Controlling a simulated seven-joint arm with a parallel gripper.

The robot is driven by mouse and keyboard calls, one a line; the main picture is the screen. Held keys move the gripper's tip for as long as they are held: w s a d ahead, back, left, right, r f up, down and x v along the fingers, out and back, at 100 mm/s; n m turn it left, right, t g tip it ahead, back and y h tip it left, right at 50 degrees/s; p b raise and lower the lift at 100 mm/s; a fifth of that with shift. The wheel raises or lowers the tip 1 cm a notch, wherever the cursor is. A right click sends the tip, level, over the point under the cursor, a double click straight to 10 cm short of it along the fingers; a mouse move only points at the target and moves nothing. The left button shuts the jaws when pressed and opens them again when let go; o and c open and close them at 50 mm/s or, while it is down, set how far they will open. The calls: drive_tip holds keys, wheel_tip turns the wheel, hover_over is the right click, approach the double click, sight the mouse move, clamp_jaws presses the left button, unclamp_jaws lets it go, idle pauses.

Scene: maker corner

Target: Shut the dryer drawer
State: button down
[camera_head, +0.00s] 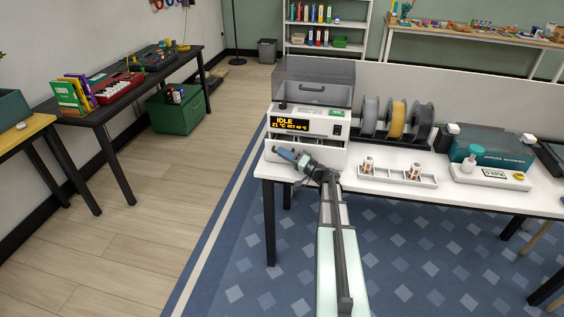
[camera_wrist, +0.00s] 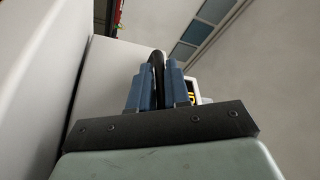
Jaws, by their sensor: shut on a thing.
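The dryer (camera_head: 308,122) is a white box with a smoky clear lid and a lit display reading IDLE, at the left end of the white table. Its drawer (camera_head: 329,153) is the low white part under the display; how far out it stands is hard to tell, as my gripper covers part of its front. My gripper (camera_head: 287,155) is at the left of this front. In the wrist view its two blue fingers (camera_wrist: 158,88) are shut on a dark curved bar, the drawer handle (camera_wrist: 157,62), with white panels close on the left.
Several filament spools (camera_head: 397,119) stand right of the dryer. A white tray (camera_head: 398,178) with small copper-coloured parts lies near the table's front edge. A teal machine (camera_head: 490,147) is farther right. The floor (camera_head: 150,215) left of the table is clear.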

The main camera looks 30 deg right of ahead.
drive_tip(key=shift+w+d, duration=0.4)
drive_tip(key=shift+d, duration=0.05)
drive_tip(key=c, duration=1.4)
unclamp_jaws()
drive_tip(key=shift+c, duration=0.2)
drive_tip(key=shift+s, duration=0.1)
drive_tip(key=v, duration=0.5)
drive_tip(key=r+v, duration=0.1)
drive_tip(key=v, duration=0.3)
drive_tip(key=r+v, duration=0.1)
drive_tip(key=v, duration=0.4)
drive_tip(key=shift+s+d+r, duration=0.15)
drive_tip(key=shift+s+d, duration=0.1)
drive_tip(key=shift+s, duration=0.25)
drive_tip(key=shift+c, duration=0.4)
